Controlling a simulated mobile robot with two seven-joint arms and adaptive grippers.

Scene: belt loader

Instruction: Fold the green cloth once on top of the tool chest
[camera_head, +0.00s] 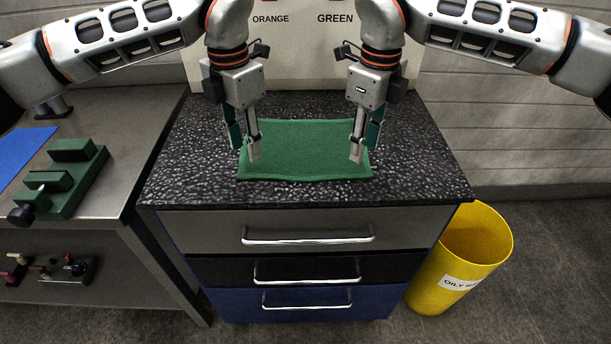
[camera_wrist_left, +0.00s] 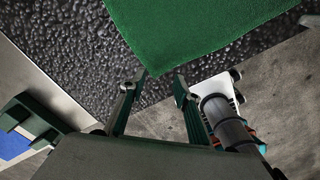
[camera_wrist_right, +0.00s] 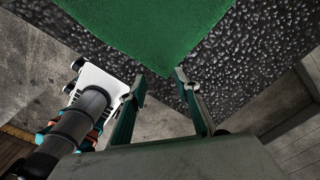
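The green cloth (camera_head: 305,150) lies flat on the dark speckled top of the tool chest (camera_head: 420,180). My left gripper (camera_head: 245,148) is above the cloth's left side, pointing down, with its fingers apart. In the left wrist view a corner of the cloth (camera_wrist_left: 190,30) points in between the open fingers (camera_wrist_left: 155,88). My right gripper (camera_head: 363,144) is above the cloth's right side, also open. In the right wrist view another cloth corner (camera_wrist_right: 150,30) points in between its fingers (camera_wrist_right: 160,84). Neither gripper holds the cloth. Whether the fingertips touch it cannot be told.
A yellow bin (camera_head: 440,272) stands on the floor right of the chest. A metal bench (camera_head: 115,190) on the left bears a green vise-like fixture (camera_head: 75,165) and a blue mat (camera_head: 20,150). A board lettered ORANGE and GREEN (camera_head: 305,60) stands behind. The chest top beside the cloth is clear.

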